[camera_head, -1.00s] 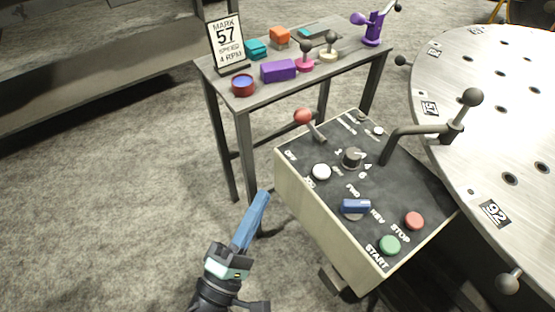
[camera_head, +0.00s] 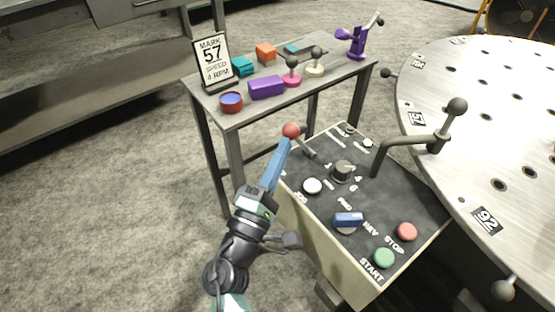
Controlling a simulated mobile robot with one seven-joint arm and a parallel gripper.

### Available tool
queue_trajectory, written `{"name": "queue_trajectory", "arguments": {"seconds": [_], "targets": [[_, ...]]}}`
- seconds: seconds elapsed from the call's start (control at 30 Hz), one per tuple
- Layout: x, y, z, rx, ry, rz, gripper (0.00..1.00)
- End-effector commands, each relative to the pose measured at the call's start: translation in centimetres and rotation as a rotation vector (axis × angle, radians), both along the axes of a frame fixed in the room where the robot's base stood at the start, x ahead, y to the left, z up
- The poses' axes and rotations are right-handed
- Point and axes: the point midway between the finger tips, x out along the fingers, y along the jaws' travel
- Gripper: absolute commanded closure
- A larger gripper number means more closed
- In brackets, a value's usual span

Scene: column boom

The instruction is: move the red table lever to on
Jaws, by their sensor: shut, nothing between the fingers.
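The red table lever has a round red knob (camera_head: 291,130) on a grey stem. It stands at the far left corner of the dark control panel (camera_head: 390,190) and leans toward the panel's left edge. An OFF label beside it in the earlier view is now covered by my gripper. My gripper (camera_head: 285,143) is shut, with its blue fingers pointing up toward the knob. The fingertips appear just below the knob; I cannot tell whether they touch it.
The panel also carries a white button (camera_head: 312,186), a black dial (camera_head: 343,169), a blue switch (camera_head: 347,220), a red STOP button (camera_head: 407,232) and a green START button (camera_head: 384,258). A crank handle (camera_head: 456,106) and a round metal table (camera_head: 480,130) are at right. A small table (camera_head: 225,119) stands behind.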

Motion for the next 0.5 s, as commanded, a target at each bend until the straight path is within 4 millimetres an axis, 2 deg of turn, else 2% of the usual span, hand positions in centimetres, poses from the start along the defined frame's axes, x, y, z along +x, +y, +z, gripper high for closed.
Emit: {"name": "queue_trajectory", "arguments": {"seconds": [0.27,0.5], "targets": [[-0.01,0.00,0.06,0.002,0.001,0.000,1.00],[0.19,-0.29,0.97,0.036,0.027,0.000,1.00]]}}
